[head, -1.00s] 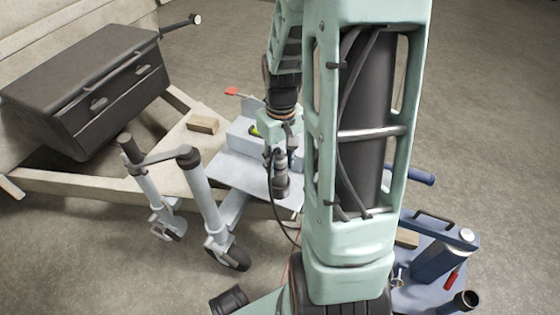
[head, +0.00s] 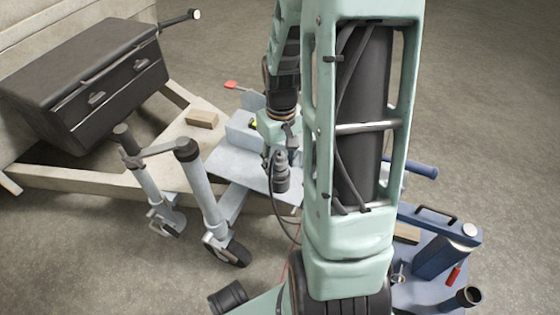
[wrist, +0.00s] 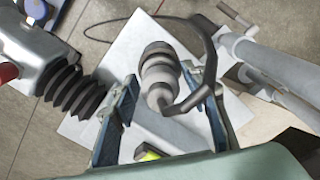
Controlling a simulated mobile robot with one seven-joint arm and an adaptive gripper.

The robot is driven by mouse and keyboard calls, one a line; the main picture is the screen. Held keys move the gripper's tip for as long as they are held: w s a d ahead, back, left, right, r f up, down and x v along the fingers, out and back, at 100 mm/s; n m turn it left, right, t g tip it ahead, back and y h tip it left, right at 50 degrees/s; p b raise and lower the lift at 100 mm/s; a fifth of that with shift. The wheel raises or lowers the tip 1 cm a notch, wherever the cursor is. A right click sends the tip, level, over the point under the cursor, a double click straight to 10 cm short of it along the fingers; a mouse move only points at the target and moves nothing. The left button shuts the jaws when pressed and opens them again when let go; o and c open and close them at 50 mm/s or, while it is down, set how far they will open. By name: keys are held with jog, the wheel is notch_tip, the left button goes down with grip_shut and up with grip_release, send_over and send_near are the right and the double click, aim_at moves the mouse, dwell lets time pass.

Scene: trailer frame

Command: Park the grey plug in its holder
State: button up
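The grey plug (head: 281,171) stands roughly upright below my gripper (head: 274,150), with the light metal plate behind it in the head view. In the wrist view the grey plug (wrist: 160,76) sits between the two blue-padded fingertips of my gripper (wrist: 162,82), close against both sides, and appears gripped. I cannot make out the holder.
A coupling with black bellows (wrist: 75,90) lies left of my gripper. The metal plate (head: 240,167) is below. A jockey-wheel post (head: 203,190) stands left, near a black toolbox (head: 85,80). A blue cart (head: 440,265) is at lower right. My arm hides the middle.

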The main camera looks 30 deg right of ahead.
jog(key=shift+o, duration=1.2)
jog(key=shift+r, duration=0.15)
notch_tip(320, 180, up, 12)
jog(key=shift+d+f, duration=0.1)
